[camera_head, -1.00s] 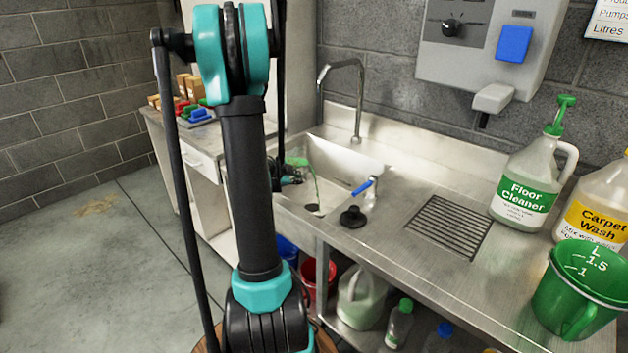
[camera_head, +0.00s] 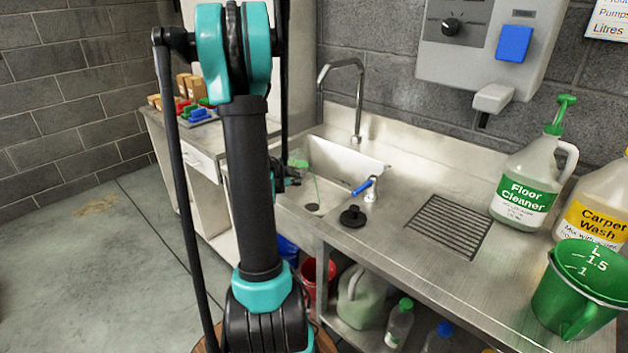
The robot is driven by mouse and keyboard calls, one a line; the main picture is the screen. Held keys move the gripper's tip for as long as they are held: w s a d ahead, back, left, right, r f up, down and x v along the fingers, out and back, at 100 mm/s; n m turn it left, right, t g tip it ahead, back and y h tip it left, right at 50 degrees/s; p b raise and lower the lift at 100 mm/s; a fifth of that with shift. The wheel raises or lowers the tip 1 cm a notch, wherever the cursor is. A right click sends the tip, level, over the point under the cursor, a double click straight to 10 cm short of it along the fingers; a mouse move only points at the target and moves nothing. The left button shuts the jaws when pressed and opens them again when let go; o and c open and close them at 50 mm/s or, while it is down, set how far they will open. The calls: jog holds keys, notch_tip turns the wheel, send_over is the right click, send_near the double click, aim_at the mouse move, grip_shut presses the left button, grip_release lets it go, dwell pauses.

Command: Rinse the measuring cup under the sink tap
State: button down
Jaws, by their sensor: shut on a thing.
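My gripper (camera_head: 292,176) is low over the left part of the steel sink (camera_head: 345,160), partly hidden behind my arm. It is shut on a small cup with green in it, the measuring cup (camera_head: 298,163), which looks tilted. A thin green stream runs from the cup toward the drain (camera_head: 312,207). The tap (camera_head: 357,100) arches over the back of the sink, its spout end left of its post. No water shows coming from it. The blue tap lever (camera_head: 364,186) is at the sink's front right corner.
A black plug (camera_head: 353,217) lies on the counter beside the lever. Right of it are a drain grate (camera_head: 447,226), a floor cleaner jug (camera_head: 523,190), a carpet wash jug (camera_head: 597,205) and a green marked bucket (camera_head: 570,302). A grey dispenser (camera_head: 490,45) hangs above.

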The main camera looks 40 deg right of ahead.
jog(key=shift+w+f+t, duration=0.15)
jog(key=shift+f+t, duration=0.1)
jog(key=shift+t, duration=0.05)
dwell(0.4)
jog(key=shift+s+d+r+m+t+y+p, duration=0.1)
jog(key=shift+s+r+m+t+y+p, duration=0.25)
jog(key=shift+m+y, duration=0.25)
dwell(0.7)
jog(key=shift+w+r+m+t+y, duration=0.2)
jog(key=shift+m+t+y, duration=0.1)
jog(key=shift+t, duration=0.25)
dwell(0.6)
